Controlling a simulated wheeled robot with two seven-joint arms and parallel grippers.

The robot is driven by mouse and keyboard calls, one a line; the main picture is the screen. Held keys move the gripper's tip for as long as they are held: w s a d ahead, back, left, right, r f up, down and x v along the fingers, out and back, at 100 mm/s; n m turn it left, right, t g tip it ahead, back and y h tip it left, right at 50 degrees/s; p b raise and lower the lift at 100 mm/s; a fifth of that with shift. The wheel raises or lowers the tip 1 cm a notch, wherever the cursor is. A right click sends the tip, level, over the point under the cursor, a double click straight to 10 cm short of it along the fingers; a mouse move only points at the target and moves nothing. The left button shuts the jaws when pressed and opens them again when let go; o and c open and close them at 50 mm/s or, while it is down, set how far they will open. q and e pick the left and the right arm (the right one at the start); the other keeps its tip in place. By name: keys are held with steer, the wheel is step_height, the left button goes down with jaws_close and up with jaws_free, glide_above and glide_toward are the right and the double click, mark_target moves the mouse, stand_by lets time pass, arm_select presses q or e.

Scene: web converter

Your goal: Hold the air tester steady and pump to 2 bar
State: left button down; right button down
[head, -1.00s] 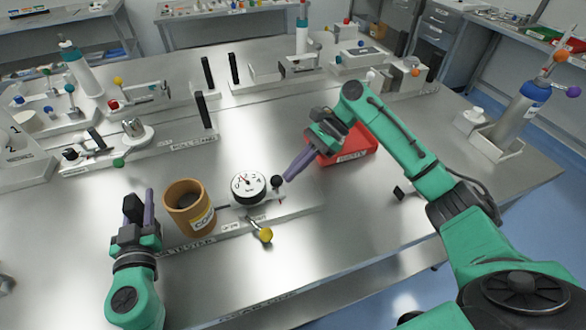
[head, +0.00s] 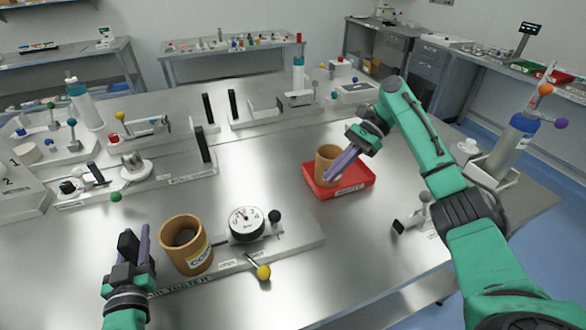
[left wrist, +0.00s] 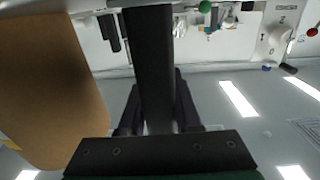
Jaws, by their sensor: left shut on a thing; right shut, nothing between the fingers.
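The air tester is a pale bar-shaped base (head: 296,242) at the front of the table. It carries a cardboard core (head: 187,247), a round white gauge (head: 247,223), a black knob (head: 274,216) and a yellow-ended lever (head: 263,272). The gauge needle points to the upper left; its exact reading is too small to tell. My left gripper (head: 138,240) is at the tester's left end, shut on a dark upright bar (left wrist: 150,65) seen in the left wrist view.
A roll stand (head: 170,185) lies behind the tester, with other fixtures farther back. The table between tester and tray is clear.

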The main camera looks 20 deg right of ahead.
stand_by(0.3)
steer(key=c, duration=1.2)
jaws_free()
steer(key=shift+c, duration=0.2)
steer(key=o, duration=0.6)
steer(key=shift+a+r, duration=0.15)
steer(key=shift+a, duration=0.05)
steer(key=shift+c, duration=0.2)
steer(key=shift+o, duration=0.8)
steer(key=a+r+h, duration=0.1)
steer(key=a+r+t+h, duration=0.1)
steer(key=a, duration=0.1)
steer(key=s+a+r+h, duration=0.1)
steer(key=shift+a+r+t, duration=0.2)
steer(key=shift+a+t, duration=0.1)
steer(key=shift+a, duration=0.05)
steer(key=t+h, duration=0.1)
steer(key=h, duration=0.1)
glide_toward(278, 214)
steer(key=x, duration=0.9)
steer(key=shift+w+a+f, duration=0.1)
steer(key=shift+f, duration=0.1)
jaws_close()
